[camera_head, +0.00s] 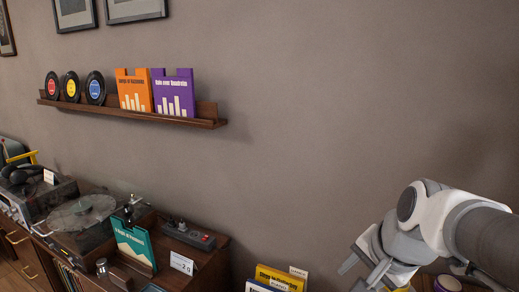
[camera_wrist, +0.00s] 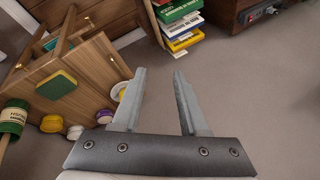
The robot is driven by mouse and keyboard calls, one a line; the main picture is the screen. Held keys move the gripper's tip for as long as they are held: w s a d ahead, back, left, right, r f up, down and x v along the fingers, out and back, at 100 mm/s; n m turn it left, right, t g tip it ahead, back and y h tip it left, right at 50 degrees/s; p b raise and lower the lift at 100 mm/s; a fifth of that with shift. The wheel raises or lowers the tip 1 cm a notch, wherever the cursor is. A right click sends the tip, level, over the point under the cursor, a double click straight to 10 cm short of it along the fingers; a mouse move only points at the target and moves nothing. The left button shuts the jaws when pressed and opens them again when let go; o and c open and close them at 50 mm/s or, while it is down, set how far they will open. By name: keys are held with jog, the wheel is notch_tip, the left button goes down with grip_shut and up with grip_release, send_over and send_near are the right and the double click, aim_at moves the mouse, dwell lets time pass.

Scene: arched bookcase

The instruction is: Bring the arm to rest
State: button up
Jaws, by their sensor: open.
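My gripper (camera_wrist: 159,73) shows in the wrist view with its two fingers apart and nothing between them. In the head view my gripper (camera_head: 360,272) is at the lower right, partly cut off by the bottom edge, in front of the grey wall. My arm is bent there and reaches in from the right edge. The gripper touches nothing that I can see.
The head view shows a wall shelf (camera_head: 180,119) with small records and an orange and a purple sleeve. A turntable (camera_head: 84,212) stands lower left. In the wrist view, a wooden table (camera_wrist: 95,85) with a sponge (camera_wrist: 57,84) is left of the fingers, and stacked books (camera_wrist: 182,25) are beyond.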

jog(key=s+a+r+n+h, duration=0.1)
jog(key=s+a+n, duration=0.2)
jog(key=s+n, duration=0.6)
notch_tip(320, 180, up, 16)
jog(key=w+n+p, duration=0.1)
jog(key=p, duration=1.4)
jog(key=shift+d+f, duration=0.15)
jog(key=shift+d, duration=0.1)
jog(key=shift+d, duration=0.1)
